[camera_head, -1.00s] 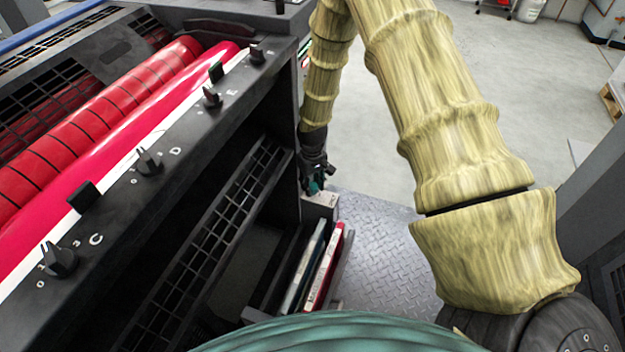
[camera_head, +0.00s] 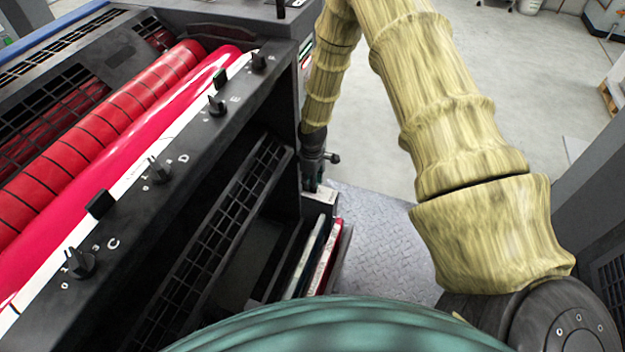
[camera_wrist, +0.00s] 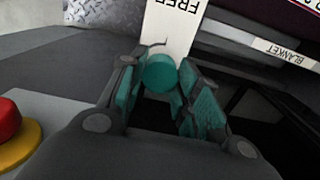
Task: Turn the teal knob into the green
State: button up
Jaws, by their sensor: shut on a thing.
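The teal knob (camera_wrist: 160,73) shows in the wrist view as a round teal cap between the teal-lined fingers of my gripper (camera_wrist: 164,90). The fingers are closed on it from both sides. Behind it is a white plate (camera_wrist: 172,30) with the word "FREE", upside down in this view. No green area is visible; the fingers and knob hide part of the plate. In the head view my gripper (camera_head: 311,186) points down at the machine's near right corner, by a pale block (camera_head: 321,196). The knob is hidden there.
A red button (camera_wrist: 6,120) on a yellow base sits left in the wrist view. A "BLANKET" label (camera_wrist: 285,53) is at the right. In the head view, a dark panel with several black knobs (camera_head: 78,262) runs along the red rollers (camera_head: 95,128). Metal floor plating (camera_head: 375,235) lies right.

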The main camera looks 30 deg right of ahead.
dwell(0.4)
jog(key=o, duration=1.1)
jog(key=shift+c, duration=0.2)
jog(key=shift+r, duration=0.1)
notch_tip(320, 180, up, 12)
jog(key=s+a+f+m+p, duration=0.2)
jog(key=s+a, duration=0.1)
jog(key=s, duration=0.6)
jog(key=s+a+f+m+p, duration=0.2)
jog(key=s+a+f+p, duration=0.1)
jog(key=s, duration=0.6)
jog(key=s+a+f+m+y+p, duration=0.1)
jog(key=s+a+f+m+p, duration=0.1)
jog(key=s, duration=0.7)
jog(key=shift+s+a+f+p, duration=0.25)
jog(key=shift+a+f, duration=0.1)
jog(key=shift+a, duration=0.35)
jog(key=shift+s+a+f+p, duration=0.2)
jog(key=shift+a+f, duration=0.15)
jog(key=shift+a, duration=0.3)
jog(key=s+r+m+h+p, duration=0.1)
jog(key=s+r+m+p, duration=0.1)
jog(key=s, duration=0.8)
jog(key=shift+s, duration=0.4)
